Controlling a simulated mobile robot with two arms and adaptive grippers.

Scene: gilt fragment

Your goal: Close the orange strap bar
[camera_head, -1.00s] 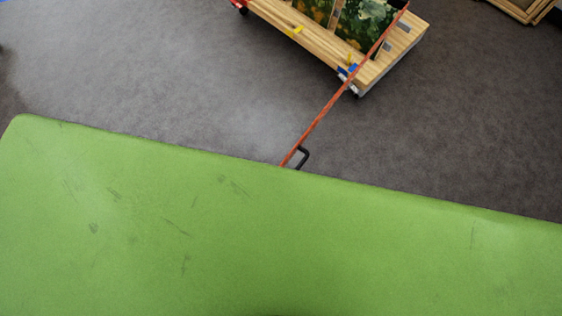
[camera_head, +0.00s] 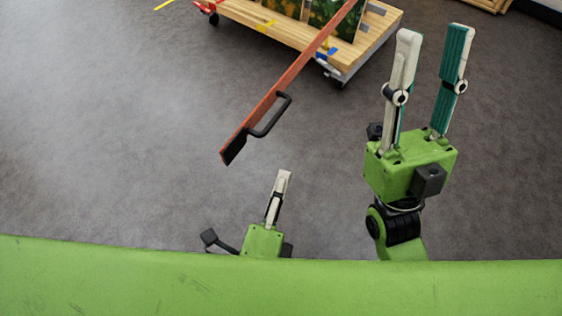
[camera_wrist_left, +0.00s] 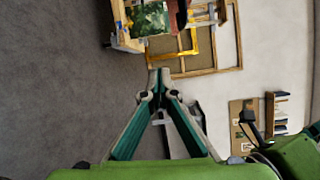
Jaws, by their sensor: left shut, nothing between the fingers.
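The orange strap bar (camera_head: 290,75) slants from the wooden cart at the top down to the lower left in the head view. It has a black handle (camera_head: 272,118) on its side and a black lower end. It sticks out clear of the cart over the floor. My left gripper (camera_head: 284,175) is below the bar's lower end in the picture, apart from it. Its fingertips meet, empty, in the left wrist view (camera_wrist_left: 160,76). My right gripper (camera_head: 433,32) is right of the bar, fingers apart and empty, not touching it.
The wooden cart (camera_head: 360,55) carries dark patterned panels (camera_head: 330,18) and stands on the grey floor. Wooden frames (camera_wrist_left: 210,50) lean near a pale wall in the left wrist view. The floor left of the bar is clear.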

